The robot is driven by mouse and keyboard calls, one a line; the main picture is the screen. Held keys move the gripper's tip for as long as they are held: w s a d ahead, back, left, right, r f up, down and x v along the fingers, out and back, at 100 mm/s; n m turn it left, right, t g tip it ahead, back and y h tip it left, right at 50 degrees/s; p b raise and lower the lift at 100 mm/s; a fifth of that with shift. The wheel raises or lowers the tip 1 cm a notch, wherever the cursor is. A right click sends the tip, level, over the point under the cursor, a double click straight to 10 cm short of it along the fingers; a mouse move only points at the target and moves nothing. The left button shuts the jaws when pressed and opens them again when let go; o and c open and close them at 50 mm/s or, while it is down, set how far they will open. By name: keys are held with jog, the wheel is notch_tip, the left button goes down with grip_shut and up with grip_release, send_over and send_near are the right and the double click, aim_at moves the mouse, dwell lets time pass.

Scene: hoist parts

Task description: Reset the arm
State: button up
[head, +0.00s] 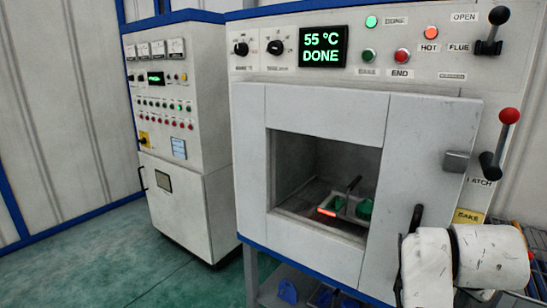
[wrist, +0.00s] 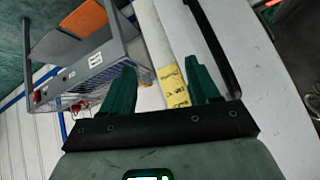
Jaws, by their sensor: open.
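My arm (head: 465,265) shows at the lower right of the head view, in front of the oven (head: 260,205); its gripper cannot be made out there. In the wrist view my gripper (wrist: 160,66) has two green fingers spread apart, with nothing between them. The oven's display (head: 323,46) reads 55 °C DONE.
Right of the opening is a pale panel with a black handle (head: 416,218). A red-knobbed lever (head: 508,118) and a black-knobbed lever (head: 498,16) stick out at the right. A control cabinet (head: 180,130) stands left. Blue pieces (head: 288,290) lie below the oven. Green floor at left is clear.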

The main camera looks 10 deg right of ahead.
jog(key=s+a+f+n+g+y, duration=0.1)
jog(key=s+a+f+n, duration=0.2)
jog(key=s+f, duration=0.6)
jog(key=s+a+f+n+g+y, duration=0.2)
jog(key=s+a+f+n, duration=0.2)
jog(key=s+f, duration=0.6)
jog(key=s+a+f+n+g+y, duration=0.2)
jog(key=s+a+f+n, duration=0.1)
jog(key=s+f, duration=0.6)
jog(key=shift+s+a+f+n, duration=0.4)
jog(key=shift+s+n, duration=0.1)
jog(key=shift+s, duration=0.25)
jog(key=shift+c, duration=0.2)
